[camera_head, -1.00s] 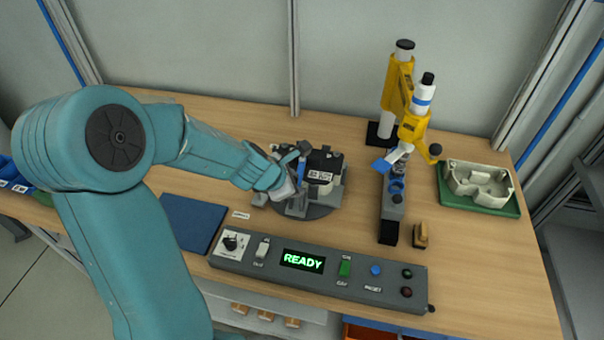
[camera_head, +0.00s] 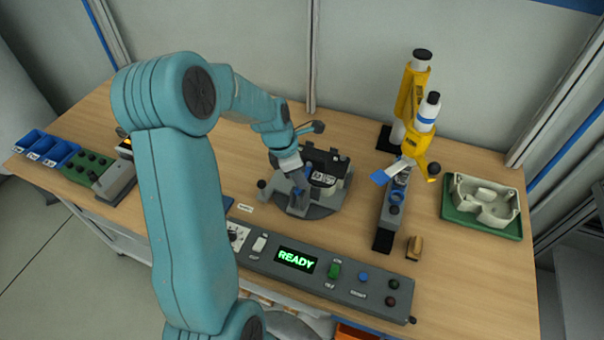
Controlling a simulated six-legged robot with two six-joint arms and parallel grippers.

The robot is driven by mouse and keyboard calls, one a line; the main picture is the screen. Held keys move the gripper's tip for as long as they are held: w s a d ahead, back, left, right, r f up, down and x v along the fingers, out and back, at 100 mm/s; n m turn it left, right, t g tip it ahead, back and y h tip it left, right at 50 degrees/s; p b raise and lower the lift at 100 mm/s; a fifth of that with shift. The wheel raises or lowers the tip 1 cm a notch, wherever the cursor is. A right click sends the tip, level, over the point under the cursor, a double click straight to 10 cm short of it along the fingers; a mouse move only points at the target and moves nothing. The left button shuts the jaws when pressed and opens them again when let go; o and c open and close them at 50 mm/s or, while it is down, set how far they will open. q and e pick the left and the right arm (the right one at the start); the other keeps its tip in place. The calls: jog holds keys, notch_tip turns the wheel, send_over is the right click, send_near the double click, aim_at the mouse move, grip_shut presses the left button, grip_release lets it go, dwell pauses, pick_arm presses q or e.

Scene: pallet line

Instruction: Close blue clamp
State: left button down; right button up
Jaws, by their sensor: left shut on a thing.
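A round dark grey fixture (camera_head: 318,209) stands on the bench and bears a black and white labelled part (camera_head: 325,168). My left gripper (camera_head: 297,175) comes in from the upper left and is shut on the blue clamp. The fingers hide much of the clamp, so its exact angle is hard to tell. My right gripper is not in view.
A control panel (camera_head: 318,289) reading READY runs along the front. A yellow press-like device (camera_head: 416,145) stands right of the fixture. A green tray (camera_head: 452,211) with a pale casting (camera_head: 486,200) lies at the far right. Blue bins (camera_head: 47,150) stand far left.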

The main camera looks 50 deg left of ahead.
pick_arm(q)
jog(key=shift+w+a+f+g+h, duration=0.2)
jog(key=shift+w+a+g+h, duration=0.15)
jog(key=shift+g, duration=0.45)
jog(key=shift+d, duration=0.1)
jog(key=c, duration=1.2)
grip_release()
jog(key=o, duration=0.3)
jog(key=shift+a+h, duration=0.2)
jog(key=shift+h, duration=0.05)
jog(key=shift+r, duration=0.1)
